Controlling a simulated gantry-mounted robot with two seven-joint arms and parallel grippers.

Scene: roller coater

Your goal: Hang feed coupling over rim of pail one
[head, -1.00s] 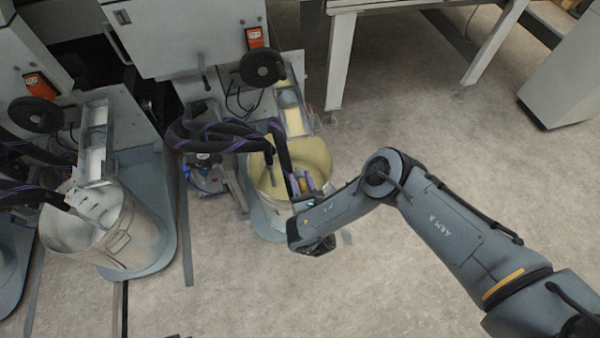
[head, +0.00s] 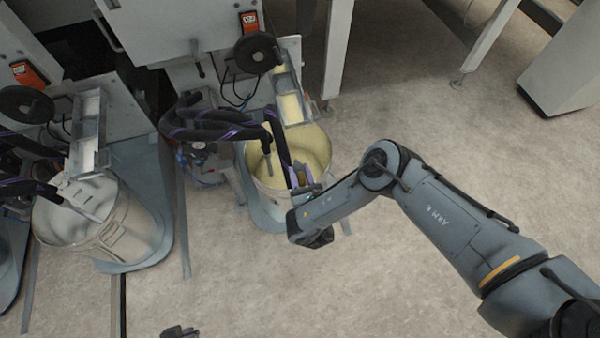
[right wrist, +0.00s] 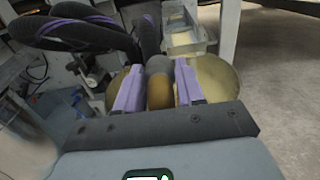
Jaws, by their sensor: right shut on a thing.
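My right gripper (head: 300,178) is at the near right rim of a pail (head: 266,190) of yellow liquid. In the right wrist view its two purple fingers (right wrist: 159,92) are shut on the feed coupling (right wrist: 160,68), a grey-black cylinder with a brass-coloured end. A thick black hose with purple stripes (head: 210,132) loops to it from the left. The coupling is at the pail's near side; whether it touches the rim I cannot tell. A dark shape at the bottom edge, likely my left gripper (head: 180,332), is barely in view; its fingers are unclear.
Another pail (head: 125,242) with whitish liquid stands at left under a similar machine. A second hose end (head: 268,160) dips into the yellow pail. A metal trough (head: 288,95) and a black handwheel (head: 257,54) sit above it. The floor in front is clear.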

